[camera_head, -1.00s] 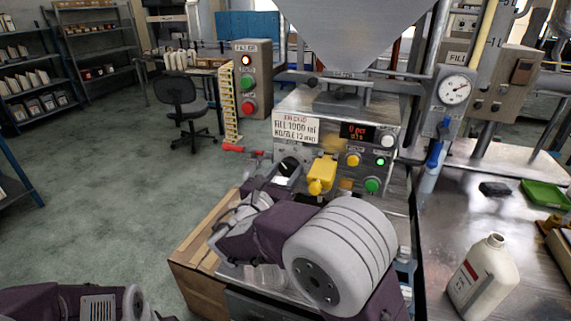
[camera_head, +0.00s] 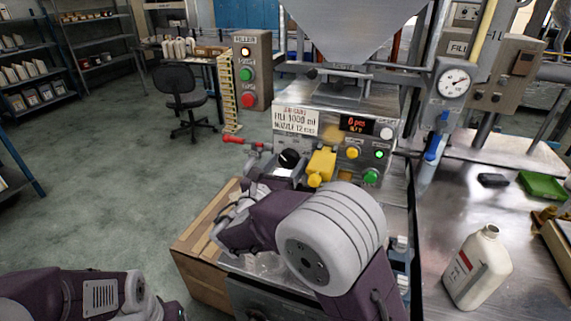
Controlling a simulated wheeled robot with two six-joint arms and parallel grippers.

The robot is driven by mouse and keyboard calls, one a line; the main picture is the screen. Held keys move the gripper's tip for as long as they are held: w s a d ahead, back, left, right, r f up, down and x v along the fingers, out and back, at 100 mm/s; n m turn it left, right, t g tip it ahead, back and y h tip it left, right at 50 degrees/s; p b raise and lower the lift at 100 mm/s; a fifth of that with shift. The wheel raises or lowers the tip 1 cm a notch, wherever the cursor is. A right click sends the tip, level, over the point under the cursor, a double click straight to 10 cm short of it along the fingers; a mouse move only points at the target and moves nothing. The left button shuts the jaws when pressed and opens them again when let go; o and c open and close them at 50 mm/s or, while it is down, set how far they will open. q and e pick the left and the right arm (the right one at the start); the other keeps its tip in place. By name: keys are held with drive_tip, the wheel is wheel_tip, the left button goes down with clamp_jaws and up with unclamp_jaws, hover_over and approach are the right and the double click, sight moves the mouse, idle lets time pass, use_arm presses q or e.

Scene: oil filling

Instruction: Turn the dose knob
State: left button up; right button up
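The black dose knob (camera_head: 289,158) sits on the front panel of the filling machine (camera_head: 338,105), below the white label plate (camera_head: 295,121). My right arm reaches up from the lower right, and my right gripper (camera_head: 277,177) is just below and in front of the knob. The wrist and forearm hide much of the gripper, so I cannot tell whether the fingers touch the knob or how far apart they are. My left arm shows only at the bottom left edge; its gripper is out of view.
A yellow valve part (camera_head: 320,166) stands close to the right of the knob, beside a yellow button (camera_head: 352,153) and green button (camera_head: 371,176). A red handle (camera_head: 236,140) sticks out to the left. A white bottle (camera_head: 478,268) stands on the metal table (camera_head: 425,265).

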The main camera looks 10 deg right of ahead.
drive_tip(key=v, duration=0.9)
idle(0.3)
